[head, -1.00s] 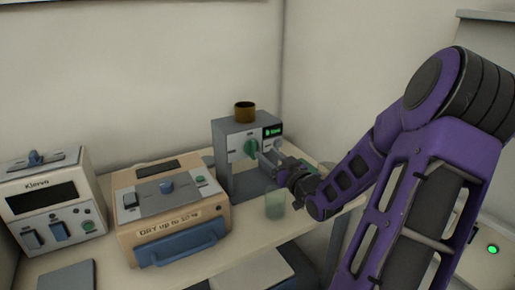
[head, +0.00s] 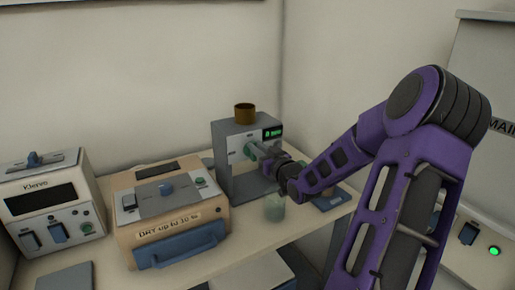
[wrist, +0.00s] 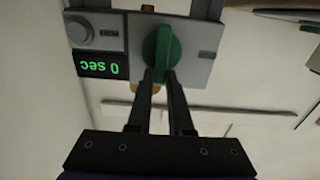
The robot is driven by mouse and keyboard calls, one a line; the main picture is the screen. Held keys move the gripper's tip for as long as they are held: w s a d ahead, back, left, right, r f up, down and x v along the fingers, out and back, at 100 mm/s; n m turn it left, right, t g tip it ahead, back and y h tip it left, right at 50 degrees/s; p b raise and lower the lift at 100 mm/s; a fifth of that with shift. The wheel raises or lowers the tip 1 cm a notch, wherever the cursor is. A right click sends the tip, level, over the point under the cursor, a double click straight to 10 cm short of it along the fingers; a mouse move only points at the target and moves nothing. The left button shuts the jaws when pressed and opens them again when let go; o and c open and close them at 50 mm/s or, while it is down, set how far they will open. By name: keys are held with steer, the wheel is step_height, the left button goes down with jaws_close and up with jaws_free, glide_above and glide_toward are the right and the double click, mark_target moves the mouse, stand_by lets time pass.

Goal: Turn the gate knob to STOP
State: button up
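The green gate knob (head: 249,151) is on the front of the grey machine (head: 230,171). In the wrist view the knob (wrist: 161,48) is a bar pointing nearly straight up and down in the picture. My gripper (wrist: 160,74) is at the knob, with one finger on each side of its near end. Green fills the narrow gap between the fingertips, but I cannot tell whether they press on it. The panel marks around the knob are too small to read. The green display (wrist: 101,68) beside it reads "0 sec", upside down in the wrist view.
A beige furnace (head: 170,212) and a white furnace (head: 50,202) stand to the left on the table (head: 255,238). A wall is close behind.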

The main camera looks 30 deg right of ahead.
jaws_close()
steer(key=shift+a+f+n+b, duration=0.15)
steer(key=shift+n+b, duration=0.15)
steer(key=shift+b, duration=0.15)
steer(key=n+b, duration=0.1)
steer(key=n, duration=0.1)
steer(key=a+n+b, duration=0.1)
steer(key=n+b, duration=0.1)
steer(key=n, duration=0.1)
steer(key=shift+a, duration=0.1)
steer(key=n, duration=0.3)
steer(key=shift+a+f, duration=0.2)
steer(key=shift+a, duration=0.05)
steer(key=n, duration=0.3)
steer(key=f+n, duration=0.1)
steer(key=shift+w+a+n, duration=0.1)
steer(key=shift+a+n, duration=0.15)
steer(key=shift+n, duration=0.05)
steer(key=shift+f+n, duration=0.2)
steer(key=shift+n, duration=0.95)
steer(key=shift+f+n, duration=0.2)
steer(key=shift+n, duration=0.95)
